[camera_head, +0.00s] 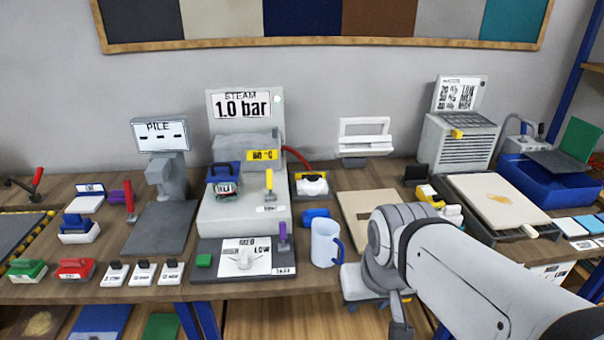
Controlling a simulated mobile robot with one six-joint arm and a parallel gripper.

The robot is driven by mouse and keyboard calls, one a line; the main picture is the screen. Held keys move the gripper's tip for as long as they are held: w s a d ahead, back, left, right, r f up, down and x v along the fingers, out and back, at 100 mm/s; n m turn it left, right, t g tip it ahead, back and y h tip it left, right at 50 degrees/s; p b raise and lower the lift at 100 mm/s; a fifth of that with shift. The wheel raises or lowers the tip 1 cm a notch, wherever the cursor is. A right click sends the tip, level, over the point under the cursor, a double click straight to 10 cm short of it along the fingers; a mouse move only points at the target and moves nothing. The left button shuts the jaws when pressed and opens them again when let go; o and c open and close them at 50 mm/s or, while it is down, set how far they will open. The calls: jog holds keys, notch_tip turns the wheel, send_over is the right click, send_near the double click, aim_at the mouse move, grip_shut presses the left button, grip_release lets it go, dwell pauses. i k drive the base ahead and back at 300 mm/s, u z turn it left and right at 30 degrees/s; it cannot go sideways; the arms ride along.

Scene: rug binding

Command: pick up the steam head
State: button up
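The steam unit (243,215) stands mid-table with a sign reading STEAM 1.0 bar. A red hose (296,157) runs from its right side toward a small white-topped piece, which looks like the steam head (312,184), in a dark and yellow rest. I cannot be sure of its identity from its shape. My arm comes in from the lower right, and its wrist is in front of the table's front edge. My gripper (398,318) is below the wrist, right of and nearer than the steam head, and apart from it. Its fingers are not clear enough to tell open from shut.
A pale blue mug (325,243) and a blue roll (315,215) stand between the steam head and the front edge. A beige board (362,208) lies to the right. A grey vented box (458,142) and blue tray (545,187) are farther right.

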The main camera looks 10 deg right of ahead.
aim_at(311, 179)
jog(key=u, duration=0.05)
jog(key=i, duration=1)
jog(key=z, duration=0.05)
